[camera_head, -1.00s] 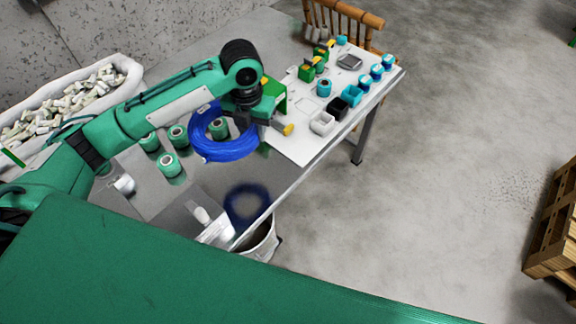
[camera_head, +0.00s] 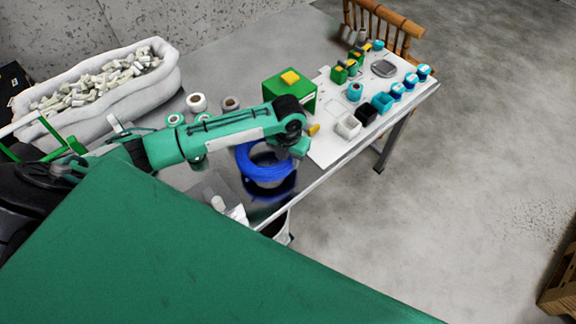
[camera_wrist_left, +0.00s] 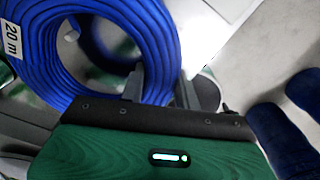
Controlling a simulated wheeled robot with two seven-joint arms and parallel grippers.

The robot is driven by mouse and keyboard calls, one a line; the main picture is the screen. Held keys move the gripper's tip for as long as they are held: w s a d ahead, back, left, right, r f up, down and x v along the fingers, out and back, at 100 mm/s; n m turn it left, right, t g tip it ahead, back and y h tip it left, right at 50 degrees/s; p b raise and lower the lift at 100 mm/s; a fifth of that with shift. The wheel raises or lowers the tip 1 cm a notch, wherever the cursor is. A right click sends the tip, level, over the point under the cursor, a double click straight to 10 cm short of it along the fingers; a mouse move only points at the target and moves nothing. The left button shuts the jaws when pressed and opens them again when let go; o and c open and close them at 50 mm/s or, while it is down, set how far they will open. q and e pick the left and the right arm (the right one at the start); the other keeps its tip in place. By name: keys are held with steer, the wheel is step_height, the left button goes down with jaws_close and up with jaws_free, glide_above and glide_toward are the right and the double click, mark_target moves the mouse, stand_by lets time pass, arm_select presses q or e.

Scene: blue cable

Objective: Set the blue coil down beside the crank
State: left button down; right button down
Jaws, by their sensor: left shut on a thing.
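The blue coil (camera_head: 266,174) is a ring of cable held slightly above the shiny table, with its dark reflection close below. My left gripper (camera_head: 288,151) is shut on its rim. In the left wrist view, the coil (camera_wrist_left: 158,35) runs between the fingers of the left gripper (camera_wrist_left: 160,88), and a white "20 m" label shows on it. I cannot surely make out the crank; a small white handle-like piece (camera_head: 218,203) stands by a grey plate to the coil's lower left. My right gripper is not in view.
A green box (camera_head: 290,92) with a yellow top stands behind the coil. A white board (camera_head: 330,148) with small bins lies to the right. White and green spools (camera_head: 197,103) stand behind my arm. The table's front edge (camera_head: 300,183) is near the coil.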

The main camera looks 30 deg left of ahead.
arm_select(q)
step_height(320, 180, down, 4)
steer(key=shift+f, duration=0.15)
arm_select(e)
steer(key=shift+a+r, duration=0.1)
arm_select(q)
steer(key=shift+f, duration=0.15)
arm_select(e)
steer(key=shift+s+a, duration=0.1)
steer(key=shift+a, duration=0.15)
arm_select(q)
steer(key=c, duration=1)
jaws_free()
